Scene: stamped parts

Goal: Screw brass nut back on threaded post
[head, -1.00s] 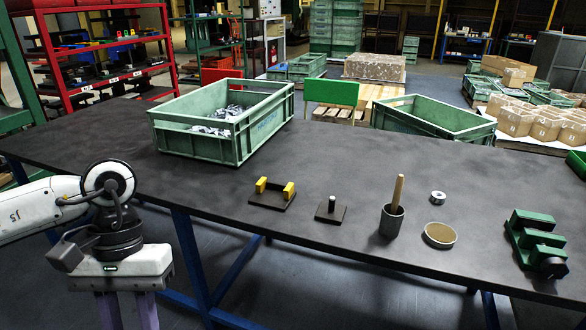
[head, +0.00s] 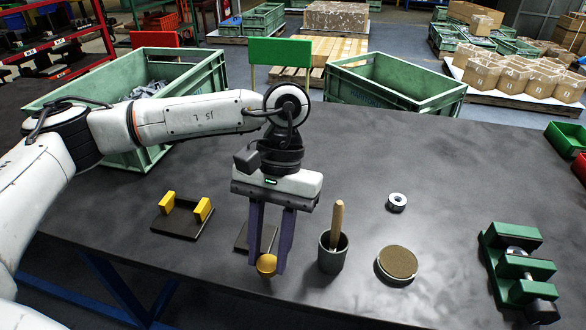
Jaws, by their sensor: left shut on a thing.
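My left gripper (head: 267,268) is shut on the brass nut (head: 266,264), a round gold piece held between the fingertips. It is in front of the dark square plate (head: 241,238) that carries the threaded post. The post itself is hidden behind my gripper and its fingers. I cannot tell the gap between the nut and the post. My right gripper is not in view.
A fixture with two yellow blocks (head: 202,209) stands left of the plate. A grey cup (head: 331,260) with a wooden handle is close on the right. Beyond are a metal ring (head: 397,202), a round dish (head: 381,275) and a green vise (head: 515,268). Green crates (head: 400,85) stand behind.

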